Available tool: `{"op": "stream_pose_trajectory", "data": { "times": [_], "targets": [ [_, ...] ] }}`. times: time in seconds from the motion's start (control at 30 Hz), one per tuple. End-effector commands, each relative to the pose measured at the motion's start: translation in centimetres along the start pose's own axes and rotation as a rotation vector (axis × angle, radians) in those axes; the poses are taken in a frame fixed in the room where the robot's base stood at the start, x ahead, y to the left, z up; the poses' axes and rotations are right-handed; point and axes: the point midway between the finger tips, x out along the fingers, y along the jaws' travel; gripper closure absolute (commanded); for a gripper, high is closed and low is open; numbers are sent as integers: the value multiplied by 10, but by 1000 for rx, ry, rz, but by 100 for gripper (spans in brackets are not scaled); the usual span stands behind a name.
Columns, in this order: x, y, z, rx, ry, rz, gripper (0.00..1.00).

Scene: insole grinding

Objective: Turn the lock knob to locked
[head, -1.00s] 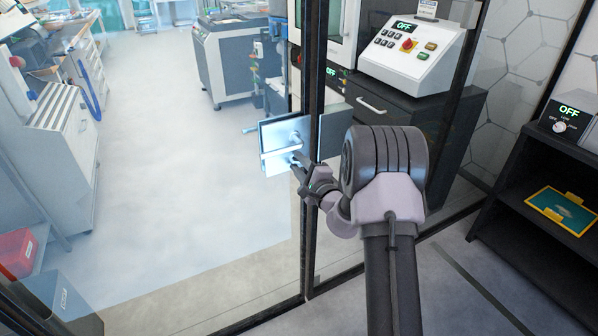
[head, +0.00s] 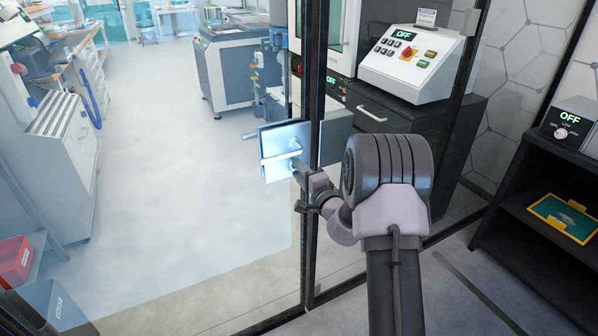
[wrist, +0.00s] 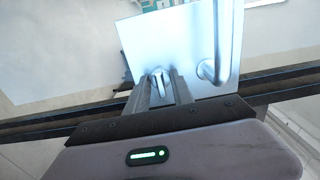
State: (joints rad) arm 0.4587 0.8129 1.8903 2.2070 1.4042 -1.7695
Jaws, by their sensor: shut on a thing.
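A shiny metal lock plate (head: 270,137) is mounted on the glass door's dark frame, with a lever handle (head: 280,157) across it. In the wrist view the plate (wrist: 185,40) fills the top middle, and the bent lever handle (wrist: 213,71) is right of my fingers. My gripper (head: 301,171) reaches the plate just below the lever. In the wrist view my gripper (wrist: 162,85) is shut on the small lock knob (wrist: 161,77), which sits between the two fingertips. The knob is hidden in the head view, and I cannot tell whether it is locked.
The dark door frame post (head: 314,230) runs close beside my gripper, with glass on both sides. Beyond the glass are a white control box (head: 410,65) reading OFF and a dark cabinet (head: 400,115). A black shelf (head: 540,185) stands at the right. The floor behind the door is open.

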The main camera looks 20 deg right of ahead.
Motion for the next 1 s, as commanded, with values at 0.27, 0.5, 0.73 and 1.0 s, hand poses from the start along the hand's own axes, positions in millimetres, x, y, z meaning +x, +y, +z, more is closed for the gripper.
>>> {"op": "stream_pose_trajectory", "data": {
  "times": [0.27, 0.5, 0.73, 1.0],
  "targets": [
    [0, 0, 0, 0, 0, 0, 67],
    [-4, 0, 0, 1, 0, 1, 67],
    [-54, -2, -2, 4, 3, 2, 67],
    [-139, -1, -2, 3, 4, 2, 67]
  ]
}}
